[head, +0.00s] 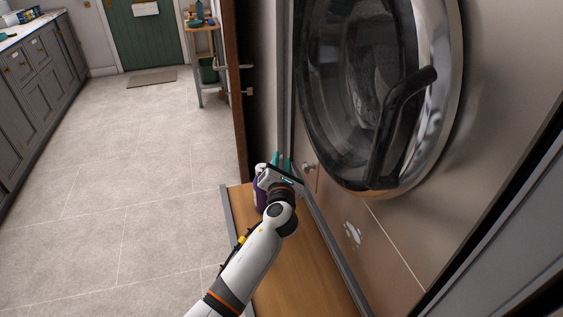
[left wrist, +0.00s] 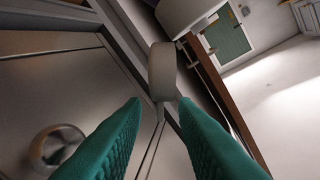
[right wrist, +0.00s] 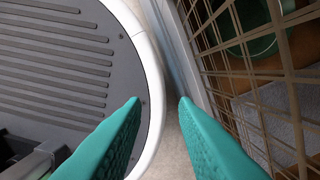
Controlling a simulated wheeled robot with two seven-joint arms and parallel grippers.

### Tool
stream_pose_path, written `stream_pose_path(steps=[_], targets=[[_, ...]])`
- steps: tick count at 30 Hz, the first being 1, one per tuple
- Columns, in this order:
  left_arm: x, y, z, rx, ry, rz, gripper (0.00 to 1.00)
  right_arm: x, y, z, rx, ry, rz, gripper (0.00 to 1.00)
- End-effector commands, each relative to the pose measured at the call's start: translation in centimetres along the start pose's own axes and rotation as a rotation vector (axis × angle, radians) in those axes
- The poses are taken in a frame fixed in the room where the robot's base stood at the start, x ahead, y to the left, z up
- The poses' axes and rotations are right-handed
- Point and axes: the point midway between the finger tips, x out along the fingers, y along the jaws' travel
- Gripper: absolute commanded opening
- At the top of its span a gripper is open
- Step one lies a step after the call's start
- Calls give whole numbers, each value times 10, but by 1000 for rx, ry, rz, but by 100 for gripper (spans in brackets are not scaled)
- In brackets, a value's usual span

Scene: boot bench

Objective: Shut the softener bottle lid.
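The softener bottle (head: 259,194) is purple and stands on the wooden bench, mostly hidden behind my left gripper. A white part, apparently its lid (head: 261,167), shows beside the gripper in the head view. In the left wrist view a pale, rounded, flat piece that looks like the lid (left wrist: 162,72) stands up just beyond the fingertips; I cannot tell whether they touch it. My left gripper (head: 282,160) has its teal fingers apart, and they also show in the left wrist view (left wrist: 160,102). My right gripper (right wrist: 159,100) is open and empty, away from the bench.
The wooden bench (head: 301,276) runs along the washing machine front (head: 400,228). A round metal knob (head: 309,167) sticks out close to my left gripper. A brown door (head: 238,95) stands behind. A wire-sided rack (right wrist: 268,85) is near my right gripper. Tiled floor is clear at left.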

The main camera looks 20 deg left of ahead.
Motion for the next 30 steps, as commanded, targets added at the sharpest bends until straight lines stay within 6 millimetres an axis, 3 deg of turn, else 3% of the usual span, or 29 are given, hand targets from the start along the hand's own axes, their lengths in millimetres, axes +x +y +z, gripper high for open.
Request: stream_pose_path(steps=[11, 17, 30], targets=[[8, 0, 0, -1, -1, 0, 26, 1, 0, 0, 0, 0, 0, 26], [8, 0, 0, -1, -1, 0, 0, 1, 0, 0, 0, 0, 0, 26], [8, -4, -1, -72, -1, 1, 0, -4, 0, 0, 0, -1, 0, 26]])
